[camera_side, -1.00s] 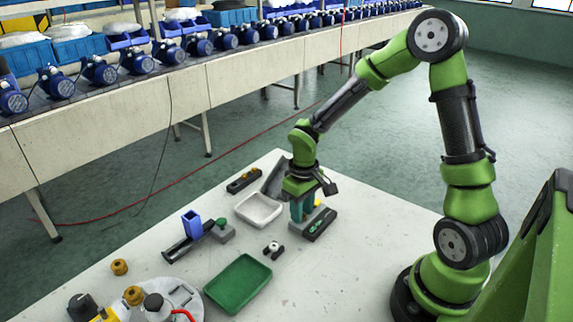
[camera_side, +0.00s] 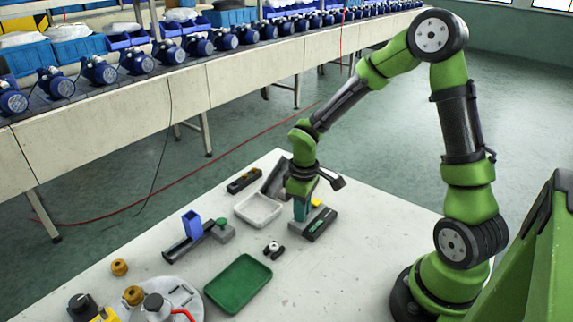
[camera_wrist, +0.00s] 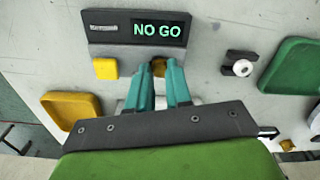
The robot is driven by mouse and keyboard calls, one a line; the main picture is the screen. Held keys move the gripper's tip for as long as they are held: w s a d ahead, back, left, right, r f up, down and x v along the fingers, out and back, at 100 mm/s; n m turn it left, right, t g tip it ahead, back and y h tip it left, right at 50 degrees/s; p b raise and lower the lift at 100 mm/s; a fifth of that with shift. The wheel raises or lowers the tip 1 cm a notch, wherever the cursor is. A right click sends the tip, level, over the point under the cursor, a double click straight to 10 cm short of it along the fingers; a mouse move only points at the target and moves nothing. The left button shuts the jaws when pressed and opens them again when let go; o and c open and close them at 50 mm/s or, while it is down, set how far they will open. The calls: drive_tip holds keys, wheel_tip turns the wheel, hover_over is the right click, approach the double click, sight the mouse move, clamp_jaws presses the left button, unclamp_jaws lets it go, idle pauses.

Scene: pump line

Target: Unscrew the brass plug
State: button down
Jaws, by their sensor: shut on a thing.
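The brass plug (camera_wrist: 158,66) shows as a small brownish-gold patch between my teal fingertips in the wrist view; most of it is hidden by the fingers. My gripper (camera_wrist: 160,74) points down at it and is shut on it, at the edge of a grey gauge block (camera_wrist: 120,48) with a black display reading NO GO. In the side view, my gripper (camera_side: 301,212) is low at this block (camera_side: 318,224), and the plug cannot be made out there.
A yellow button (camera_wrist: 105,69) sits beside the plug on the block. A yellow tray (camera_wrist: 75,108) lies left in the wrist view. In the side view, a white tray (camera_side: 240,217), a green tray (camera_side: 212,291) and a black part with a white knob (camera_side: 273,249) are nearby.

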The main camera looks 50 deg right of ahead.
drive_tip(key=n, duration=0.3)
drive_tip(key=shift+n, duration=0.3)
drive_tip(key=n, duration=0.6)
drive_tip(key=shift+n, duration=0.3)
drive_tip(key=shift+n, duration=0.4)
drive_tip(key=n, duration=0.4)
drive_tip(key=shift+n, duration=1.1)
